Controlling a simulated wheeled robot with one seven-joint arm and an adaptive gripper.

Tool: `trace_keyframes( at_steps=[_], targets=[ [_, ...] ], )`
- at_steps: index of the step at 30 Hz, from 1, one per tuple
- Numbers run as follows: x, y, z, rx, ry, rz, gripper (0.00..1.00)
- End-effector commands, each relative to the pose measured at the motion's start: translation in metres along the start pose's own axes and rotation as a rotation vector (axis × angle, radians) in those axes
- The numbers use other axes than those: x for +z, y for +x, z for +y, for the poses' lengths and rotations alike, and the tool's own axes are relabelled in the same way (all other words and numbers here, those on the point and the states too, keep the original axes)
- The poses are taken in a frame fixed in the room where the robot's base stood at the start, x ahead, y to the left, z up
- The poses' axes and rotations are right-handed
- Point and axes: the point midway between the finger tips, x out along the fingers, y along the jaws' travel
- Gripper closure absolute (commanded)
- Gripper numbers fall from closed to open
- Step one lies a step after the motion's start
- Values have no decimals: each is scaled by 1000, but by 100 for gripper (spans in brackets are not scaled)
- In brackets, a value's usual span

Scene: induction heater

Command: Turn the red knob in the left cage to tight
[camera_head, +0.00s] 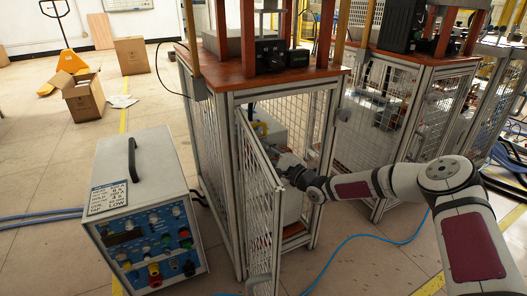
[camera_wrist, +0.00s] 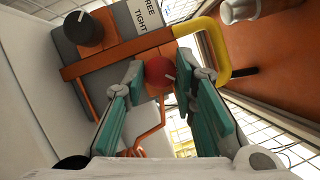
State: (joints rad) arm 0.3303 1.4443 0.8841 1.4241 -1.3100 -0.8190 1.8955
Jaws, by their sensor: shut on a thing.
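The red knob (camera_wrist: 157,70) shows in the wrist view between my fingertips, with a short white pointer line on its right side. My gripper (camera_wrist: 160,74) has one finger on each side of it and is shut on it. A white label (camera_wrist: 146,18) reading "FREE" and "TIGHT" sits above the knob, on the grey device. In the head view my gripper (camera_head: 285,165) reaches through the open door of the left cage (camera_head: 235,92). The knob is hidden there by my gripper and the cage.
A black knob (camera_wrist: 90,28) and a yellow handle (camera_wrist: 218,70) flank the red knob. The open mesh door (camera_head: 261,195) stands left of my arm. A grey control box (camera_head: 140,200) stands on the floor, and a blue hose (camera_head: 345,243) lies in front of the cage.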

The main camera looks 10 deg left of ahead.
Motion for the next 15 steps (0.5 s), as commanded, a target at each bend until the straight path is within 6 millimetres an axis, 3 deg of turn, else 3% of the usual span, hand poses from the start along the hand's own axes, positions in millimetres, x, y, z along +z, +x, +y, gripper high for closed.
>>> trace_keyframes(
  at_steps=[2,3,5,15],
  targets=[
    [0,0,1,2,1,0,100],
    [0,0,1,2,1,0,68],
    [0,0,1,2,1,0,55],
    [0,-2,0,1,0,0,55]
  ],
)
